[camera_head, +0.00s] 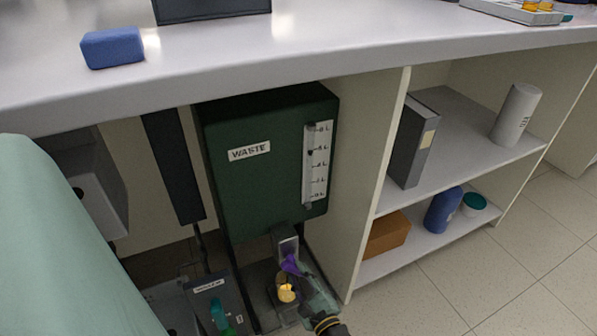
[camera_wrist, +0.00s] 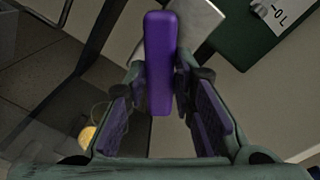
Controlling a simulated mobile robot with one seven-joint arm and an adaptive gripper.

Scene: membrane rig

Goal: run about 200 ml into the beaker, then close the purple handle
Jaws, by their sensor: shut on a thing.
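The purple handle (camera_head: 290,264) is at the front foot of the green waste tank (camera_head: 250,190), below the counter. In the wrist view the handle (camera_wrist: 159,60) stands as a long purple bar between my fingers. My gripper (camera_wrist: 159,85) is shut on its near part. In the head view my gripper (camera_head: 298,272) reaches in from the lower right and partly covers the handle. The beaker (camera_head: 286,294) sits below the handle with yellow-orange liquid in it. It also shows at lower left in the wrist view (camera_wrist: 90,137). Its graduations are too small to read.
A sight tube with a litre scale (camera_head: 316,163) is on the tank's front. A panel divides the tank bay from shelves (camera_head: 465,150) holding a binder, cylinders and a box. A device with a teal part (camera_head: 218,312) stands left of the beaker.

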